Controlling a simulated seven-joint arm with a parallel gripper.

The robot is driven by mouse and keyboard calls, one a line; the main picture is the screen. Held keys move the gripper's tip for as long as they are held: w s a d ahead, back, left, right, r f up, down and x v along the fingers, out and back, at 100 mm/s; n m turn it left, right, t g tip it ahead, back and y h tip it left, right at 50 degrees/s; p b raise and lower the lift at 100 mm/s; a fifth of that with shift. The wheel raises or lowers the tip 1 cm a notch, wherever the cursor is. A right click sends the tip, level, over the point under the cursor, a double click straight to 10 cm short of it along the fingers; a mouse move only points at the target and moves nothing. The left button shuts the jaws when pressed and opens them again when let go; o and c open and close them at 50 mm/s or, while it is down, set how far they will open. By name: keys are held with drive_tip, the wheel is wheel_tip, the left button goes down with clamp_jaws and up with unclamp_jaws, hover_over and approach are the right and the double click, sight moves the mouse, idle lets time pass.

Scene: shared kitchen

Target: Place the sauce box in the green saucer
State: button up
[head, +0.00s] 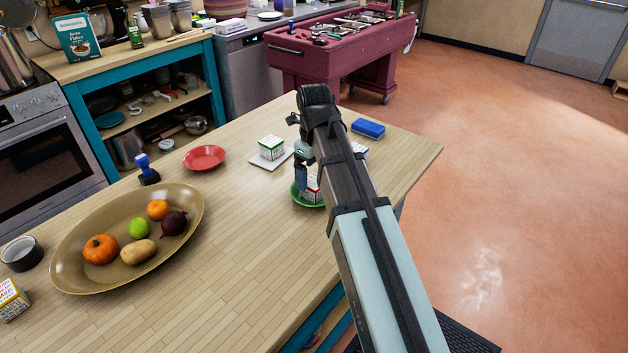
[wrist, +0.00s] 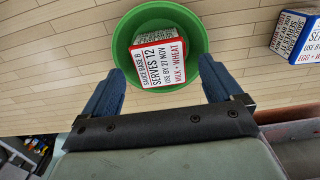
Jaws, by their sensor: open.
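The sauce box (wrist: 158,62), white with red edges and marked "SAUCE BASE B", sits inside the green saucer (wrist: 122,42). In the head view the box (head: 313,190) and the saucer (head: 297,198) are partly hidden behind my arm. My gripper (wrist: 164,78) is open, with its two blue fingers spread on either side of the near part of the box. In the head view my gripper (head: 304,180) is low over the saucer.
A green-edged box (head: 271,147) stands on a white square plate. A blue-edged box (wrist: 299,36) is to the right. A red plate (head: 204,157), a blue sponge-like block (head: 368,128) and a large fruit bowl (head: 70,274) are on the table. The table front is clear.

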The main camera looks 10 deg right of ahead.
sight(314, 181)
wheel_tip(314, 181, up, 9)
drive_tip(key=shift+f, duration=0.2)
